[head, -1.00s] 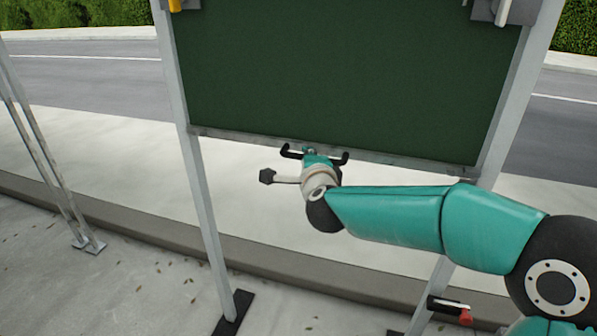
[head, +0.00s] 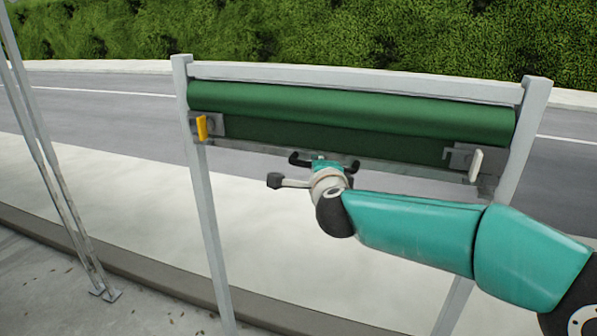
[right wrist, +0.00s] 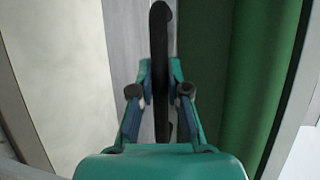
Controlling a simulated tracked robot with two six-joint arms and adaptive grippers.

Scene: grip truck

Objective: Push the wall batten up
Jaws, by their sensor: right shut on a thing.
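The wall batten (head: 260,148) is a grey bar along the lower edge of a green sheet (head: 330,138), close under a thick green roll in the head view. A black handle (head: 298,159) sits at its middle; it also shows as a dark bar in the right wrist view (right wrist: 160,45). My right gripper (head: 324,163) is shut on this handle, with fingers on both sides of it. The gripper hides the handle's middle. The batten is about level with the latches. My left gripper is not in view.
A yellow latch (head: 202,128) sits on the left post (head: 206,200) and a white latch (head: 476,165) near the right post (head: 525,130). A top beam (head: 350,80) joins the posts. A thin metal frame (head: 55,170) stands at the left. Below the batten is open space.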

